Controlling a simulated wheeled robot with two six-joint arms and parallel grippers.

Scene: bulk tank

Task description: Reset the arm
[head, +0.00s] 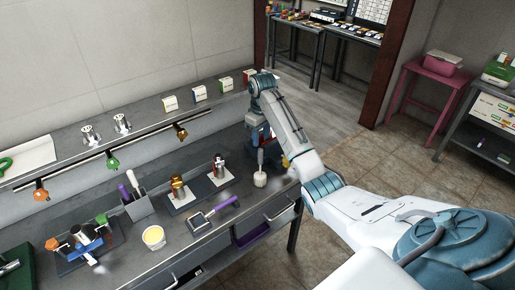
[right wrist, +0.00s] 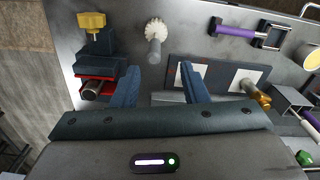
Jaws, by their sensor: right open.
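My right arm reaches over the grey bench (head: 185,240) in the head view. Its gripper (head: 258,135) points down near the back right part of the bench, partly hidden by the wrist. In the right wrist view the two blue fingers of the gripper (right wrist: 160,88) are wide apart with nothing between them. A brush with a round white head (right wrist: 157,28) lies in front of the fingers, apart from them; it also shows in the head view (head: 260,179). My left gripper is in neither view.
A blue device with a yellow top (right wrist: 92,40) is close to one finger. A purple-handled tool (head: 212,211), a yellow cup (head: 154,237), a grey caddy (head: 138,207) and metal fittings on white cards (head: 180,192) stand on the bench. A raised shelf (head: 140,125) runs along the back.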

